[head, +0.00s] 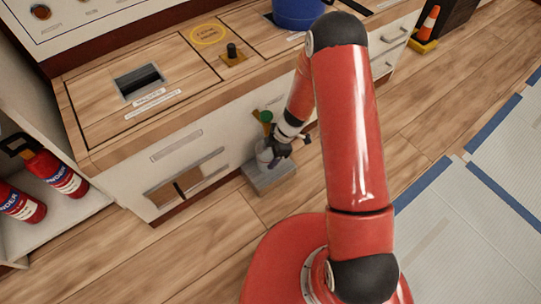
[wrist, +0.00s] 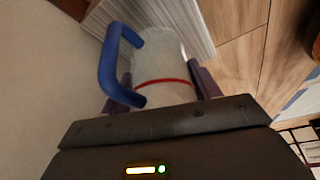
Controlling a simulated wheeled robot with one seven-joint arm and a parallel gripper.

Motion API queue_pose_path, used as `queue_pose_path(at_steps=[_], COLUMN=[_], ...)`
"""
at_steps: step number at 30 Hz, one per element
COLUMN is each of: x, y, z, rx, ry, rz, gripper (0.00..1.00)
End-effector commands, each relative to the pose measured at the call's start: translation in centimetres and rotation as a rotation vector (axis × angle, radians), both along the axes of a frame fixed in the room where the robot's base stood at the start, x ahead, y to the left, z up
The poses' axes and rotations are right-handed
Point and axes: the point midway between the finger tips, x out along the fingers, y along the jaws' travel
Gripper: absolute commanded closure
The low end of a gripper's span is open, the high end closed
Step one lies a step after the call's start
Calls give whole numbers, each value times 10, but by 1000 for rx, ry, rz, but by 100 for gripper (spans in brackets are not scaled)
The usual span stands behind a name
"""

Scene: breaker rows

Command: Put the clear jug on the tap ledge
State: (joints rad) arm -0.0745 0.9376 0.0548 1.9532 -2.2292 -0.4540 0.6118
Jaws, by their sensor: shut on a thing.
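My gripper (head: 277,149) is low in front of the white cabinet. In the wrist view its dark fingers (wrist: 164,86) are shut on the clear jug (wrist: 165,65), one on each side. The jug has a blue handle (wrist: 108,70) and a red line around it. In the head view the jug (head: 264,155) is small and partly hidden by my gripper. It is at the grey tap ledge (head: 271,181), below a green-topped tap (head: 266,116). The ledge's pale ribbed surface (wrist: 197,22) shows beyond the jug in the wrist view. I cannot tell whether jug and ledge touch.
The white cabinet front (head: 130,185) stands close behind the ledge. A wooden counter (head: 110,120) above it holds a blue tub (head: 297,12). Red extinguishers (head: 55,175) stand at left. A traffic cone (head: 428,24) is at far right. The wooden floor in front is open.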

Motion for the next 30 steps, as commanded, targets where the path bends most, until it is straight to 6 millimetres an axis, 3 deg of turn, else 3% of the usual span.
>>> queue_pose_path(at_steps=[1,11,12,16,26,30], x=[0,0,0,0,0,2], y=[-1,-1,-1,-1,-2,-7], z=[-7,-8,-7,-7,-5,12], rx=[1,0,0,0,0,-2], ry=[2,2,1,1,0,-2], rz=[-2,-1,-2,-2,-1,-1], gripper=[66,66,34,17,16,16])
